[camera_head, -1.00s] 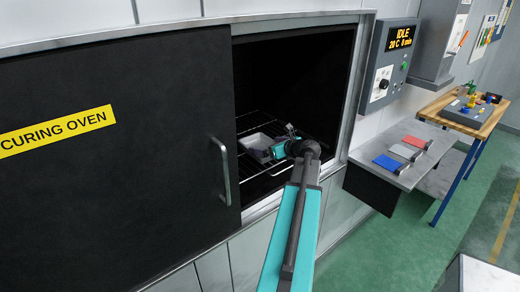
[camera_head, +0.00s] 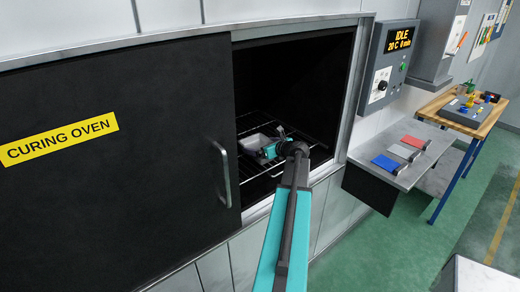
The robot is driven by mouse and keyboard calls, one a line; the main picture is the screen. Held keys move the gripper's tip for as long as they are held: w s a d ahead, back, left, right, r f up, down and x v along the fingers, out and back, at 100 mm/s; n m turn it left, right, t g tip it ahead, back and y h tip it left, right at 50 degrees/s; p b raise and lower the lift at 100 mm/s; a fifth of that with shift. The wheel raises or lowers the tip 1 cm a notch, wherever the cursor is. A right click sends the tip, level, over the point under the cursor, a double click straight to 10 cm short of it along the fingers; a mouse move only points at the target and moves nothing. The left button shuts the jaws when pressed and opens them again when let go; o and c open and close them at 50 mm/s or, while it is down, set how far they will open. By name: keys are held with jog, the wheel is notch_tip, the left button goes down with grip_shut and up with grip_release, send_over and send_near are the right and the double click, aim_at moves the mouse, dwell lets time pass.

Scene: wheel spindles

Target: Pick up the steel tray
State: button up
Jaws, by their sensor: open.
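The steel tray (camera_head: 256,141) is a small grey open tray on a wire rack inside the curing oven. My arm reaches in through the oven opening from below right. My gripper (camera_head: 266,153) is at the tray's near right side, and is open. The fingertips are small and partly hidden by the wrist, so I cannot tell whether they touch or straddle the tray's rim.
The oven's black sliding door (camera_head: 110,150) covers the left part of the opening. The wire rack (camera_head: 245,172) spans the oven floor area. A control panel (camera_head: 388,65) reading IDLE and a shelf (camera_head: 400,175) with coloured pads stand at right.

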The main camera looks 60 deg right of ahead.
jog(key=shift+w+f, duration=0.15)
jog(key=shift+w, duration=0.05)
jog(key=shift+c, duration=0.4)
jog(key=c, duration=0.7)
jog(key=shift+r, duration=0.2)
jog(key=shift+c, duration=0.2)
jog(key=shift+r+b, duration=0.75)
jog(key=shift+r, duration=0.55)
jog(key=s+d+b, duration=0.1)
jog(key=s+d, duration=0.1)
jog(key=s, duration=0.2)
jog(key=s+d+r+b, duration=0.1)
jog(key=s+d+b, duration=0.1)
jog(key=s, duration=0.3)
jog(key=s+d+r+b, duration=0.1)
jog(key=s+d+b, duration=0.1)
jog(key=s, duration=0.3)
jog(key=shift+s+d, duration=0.15)
jog(key=shift+d, duration=0.5)
